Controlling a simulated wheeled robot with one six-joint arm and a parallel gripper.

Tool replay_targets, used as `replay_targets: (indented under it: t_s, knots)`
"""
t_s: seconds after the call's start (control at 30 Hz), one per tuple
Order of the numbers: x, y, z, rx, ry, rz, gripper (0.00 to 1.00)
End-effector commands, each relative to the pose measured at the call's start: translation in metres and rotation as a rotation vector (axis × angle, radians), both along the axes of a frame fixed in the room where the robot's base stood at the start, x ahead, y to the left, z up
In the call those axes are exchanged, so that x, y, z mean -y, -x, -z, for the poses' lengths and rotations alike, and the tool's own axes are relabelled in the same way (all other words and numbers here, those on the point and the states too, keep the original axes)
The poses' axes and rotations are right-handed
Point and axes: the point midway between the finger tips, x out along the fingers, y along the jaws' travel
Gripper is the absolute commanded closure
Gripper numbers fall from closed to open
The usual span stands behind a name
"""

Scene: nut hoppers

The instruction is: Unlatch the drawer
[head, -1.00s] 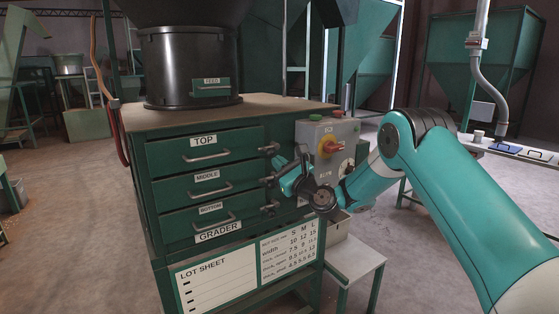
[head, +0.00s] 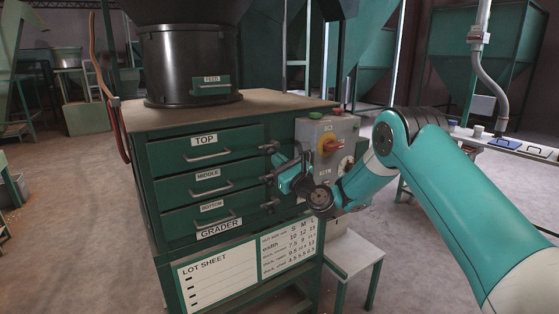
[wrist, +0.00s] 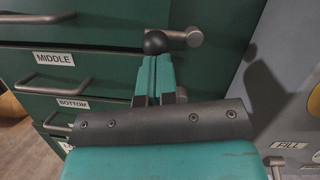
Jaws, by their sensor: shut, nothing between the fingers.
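A green grader cabinet with three drawers stands in the head view. The top drawer (head: 235,145), middle drawer (head: 240,176) and bottom drawer (head: 175,225) look closed. Dark latches line their right edge: an upper latch (head: 268,148), a middle latch (head: 267,180) and a lower latch (head: 270,206). My gripper (head: 279,170) is at this edge, partly hidden by my arm. In the wrist view, my gripper (wrist: 154,62) is shut and empty. Its tips are just below the black knob of a latch (wrist: 155,42), seemingly the upper one; I cannot tell whether they touch.
A grey control box (head: 328,140) with a red and yellow switch stands close to the right of the latches. A black feed drum (head: 188,65) sits on the cabinet top. A small white-topped stand (head: 352,253) is at the lower right.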

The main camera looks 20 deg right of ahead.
Motion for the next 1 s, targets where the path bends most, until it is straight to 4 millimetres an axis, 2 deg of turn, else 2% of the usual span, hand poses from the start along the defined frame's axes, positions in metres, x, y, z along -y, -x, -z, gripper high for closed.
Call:
replay_targets:
  t_s: [0.37,0.8,1.0]
  knots:
    - [-0.003,0.001,-0.009,-0.030,-0.093,-0.001,1.00]
    - [-0.006,0.002,-0.028,-0.135,-0.415,-0.002,1.00]
    - [-0.005,0.001,-0.034,-0.130,-0.408,-0.001,1.00]
